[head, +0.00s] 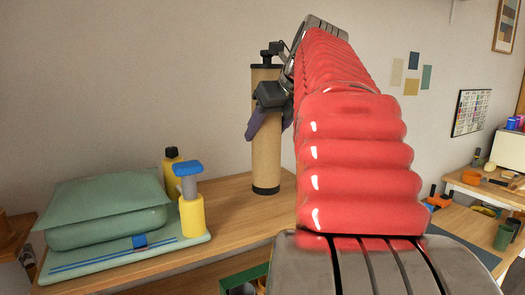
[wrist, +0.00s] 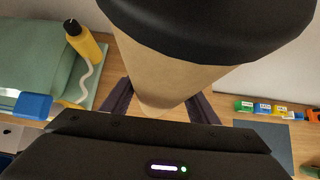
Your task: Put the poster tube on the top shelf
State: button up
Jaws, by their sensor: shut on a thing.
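The poster tube (head: 266,155) is a brown cardboard cylinder with black end caps, upright in the head view. My gripper (head: 264,122) is shut around its upper middle, with dark fingers at its side. The tube's lower cap appears at the level of the wooden shelf top (head: 225,208), near its back right; I cannot tell whether it rests there or hangs just above. In the wrist view the tube (wrist: 165,82) runs between the fingers, and its black cap fills the top. My red arm hides what lies right of the tube.
A green folded cloth or cushion (head: 105,205) lies on a pale green board (head: 120,262) at the left. A yellow bottle with a blue top (head: 192,212) stands beside it, another yellow bottle (head: 172,168) behind. Bare wood lies between them and the tube. The wall is close behind.

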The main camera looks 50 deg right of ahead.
aim_at(271, 141)
jog(key=shift+f, duration=0.2)
jog(key=shift+f, duration=2.05)
jog(key=o, duration=1.7)
jog(key=shift+f, duration=0.15)
jog(key=v, duration=1.2)
